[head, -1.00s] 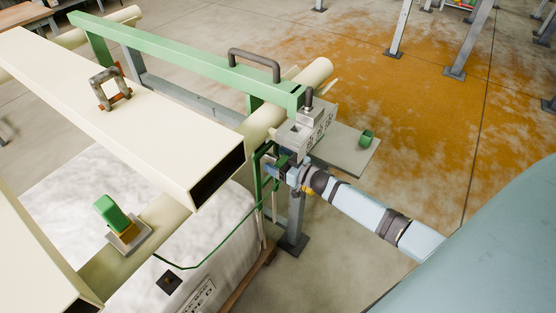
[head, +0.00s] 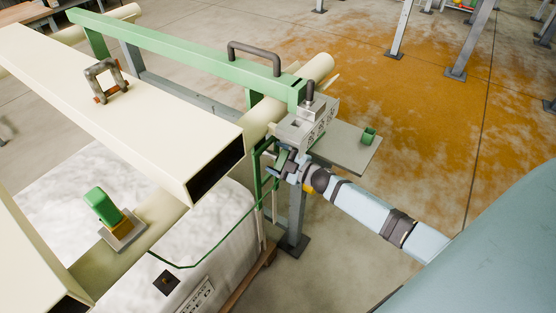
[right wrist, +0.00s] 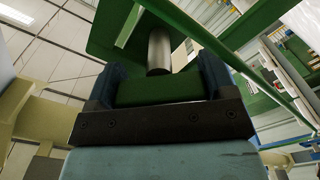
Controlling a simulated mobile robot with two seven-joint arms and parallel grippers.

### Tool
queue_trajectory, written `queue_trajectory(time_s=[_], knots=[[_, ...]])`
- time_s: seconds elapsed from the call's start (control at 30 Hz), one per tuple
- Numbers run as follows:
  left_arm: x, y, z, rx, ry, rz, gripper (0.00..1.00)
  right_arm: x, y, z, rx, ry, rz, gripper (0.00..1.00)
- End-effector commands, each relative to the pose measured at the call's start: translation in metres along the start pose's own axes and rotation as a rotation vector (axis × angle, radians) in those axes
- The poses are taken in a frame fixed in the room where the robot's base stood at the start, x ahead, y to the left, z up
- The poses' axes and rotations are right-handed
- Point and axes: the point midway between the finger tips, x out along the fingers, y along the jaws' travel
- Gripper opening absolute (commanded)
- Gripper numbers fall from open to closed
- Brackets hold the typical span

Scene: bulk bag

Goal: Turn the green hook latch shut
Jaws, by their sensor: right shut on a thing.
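My right gripper (head: 284,165) is at the near end of the green frame, below the grey block with the lever. In the right wrist view its two dark fingers (right wrist: 158,88) are closed on the sides of a green piece (right wrist: 160,90), which appears to be part of the green hook latch. A grey round pin (right wrist: 159,52) stands just beyond that piece, under a green plate. In the head view the latch is small and mostly hidden by the gripper, so its turned angle cannot be read. My left gripper is not in view.
A grey block with a lever (head: 308,126) sits right above the gripper. A cream hollow beam (head: 140,115) and the white bulk bag (head: 215,215) lie to the left. A grey plate with a small green block (head: 345,148) is at the right.

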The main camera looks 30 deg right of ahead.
Motion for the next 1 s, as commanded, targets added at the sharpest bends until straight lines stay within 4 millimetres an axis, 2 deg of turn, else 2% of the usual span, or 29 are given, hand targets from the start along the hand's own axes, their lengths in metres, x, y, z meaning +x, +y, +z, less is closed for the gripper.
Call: queue_trajectory(time_s=[0.6,1.0], knots=[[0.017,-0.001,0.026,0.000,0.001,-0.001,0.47,0.000,-0.003,0.002,-0.560,0.000,0.001,0.53],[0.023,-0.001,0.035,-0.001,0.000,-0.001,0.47,0.000,-0.003,0.001,-0.762,0.000,0.001,0.53]])
